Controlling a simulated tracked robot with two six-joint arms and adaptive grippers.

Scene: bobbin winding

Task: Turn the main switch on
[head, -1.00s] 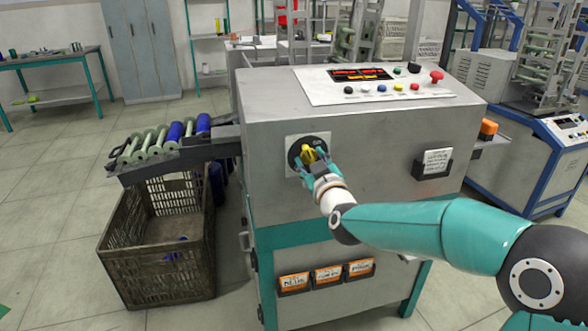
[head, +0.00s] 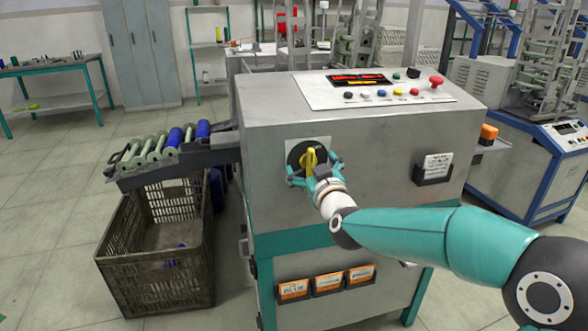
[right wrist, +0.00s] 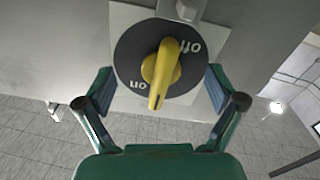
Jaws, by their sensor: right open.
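The main switch (head: 309,161) is a yellow handle on a round black dial, on a pale square plate on the machine's front. In the head view the handle stands about upright. In the right wrist view the yellow handle (right wrist: 161,75) points down and slightly left, between the "Off" mark at upper right and the "on" mark at lower left. My right gripper (head: 314,168) is open, with one finger on each side of the handle. In the wrist view both fingers of the right gripper (right wrist: 159,82) stand clear of the handle. My left gripper is not in view.
The grey machine (head: 390,140) carries a top panel (head: 320,92) with coloured buttons and a red mushroom button (head: 437,81). A label holder (head: 433,168) is right of the switch. A bobbin chute (head: 180,155) and a brown crate (head: 158,280) stand at left.

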